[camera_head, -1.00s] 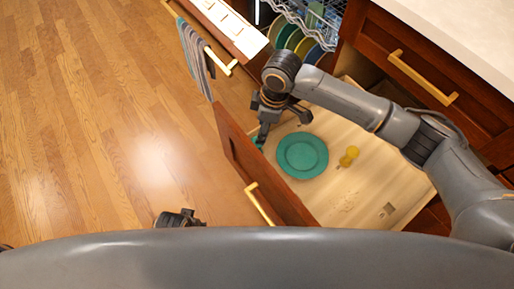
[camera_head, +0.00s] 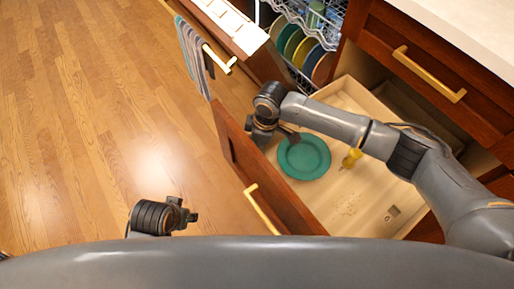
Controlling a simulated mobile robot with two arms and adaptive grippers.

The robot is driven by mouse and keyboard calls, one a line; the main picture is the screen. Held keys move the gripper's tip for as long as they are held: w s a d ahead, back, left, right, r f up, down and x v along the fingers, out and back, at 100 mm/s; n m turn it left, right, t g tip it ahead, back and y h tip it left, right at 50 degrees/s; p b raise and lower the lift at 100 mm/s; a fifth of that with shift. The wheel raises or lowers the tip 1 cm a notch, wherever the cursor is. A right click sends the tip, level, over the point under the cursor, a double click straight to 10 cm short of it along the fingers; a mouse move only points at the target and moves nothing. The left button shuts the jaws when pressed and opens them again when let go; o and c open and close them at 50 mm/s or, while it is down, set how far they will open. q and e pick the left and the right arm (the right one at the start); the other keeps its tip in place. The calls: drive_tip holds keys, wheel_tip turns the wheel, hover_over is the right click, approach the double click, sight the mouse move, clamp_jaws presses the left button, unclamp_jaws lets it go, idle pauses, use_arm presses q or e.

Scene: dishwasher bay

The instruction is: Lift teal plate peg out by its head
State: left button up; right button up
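A round teal plate (camera_head: 304,156) lies flat in the open drawer, on its light wooden floor. I cannot make out a teal peg; the spot under my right wrist is hidden. My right gripper (camera_head: 272,140) is over the drawer's left side, just left of the plate, and points down. One dark finger part shows near the plate's upper left edge; the fingertips are mostly hidden. My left gripper (camera_head: 190,215) is over the floor outside the drawer, apart from everything; its fingers are too small to judge.
The drawer's front panel (camera_head: 245,165) with a gold handle (camera_head: 261,208) borders the left side. The dishwasher rack (camera_head: 300,50) with several coloured plates is behind. Striped towels (camera_head: 193,57) hang at upper left. The drawer's lower right floor is mostly clear, as is the wooden floor (camera_head: 90,120).

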drive_tip(key=c, duration=0.9)
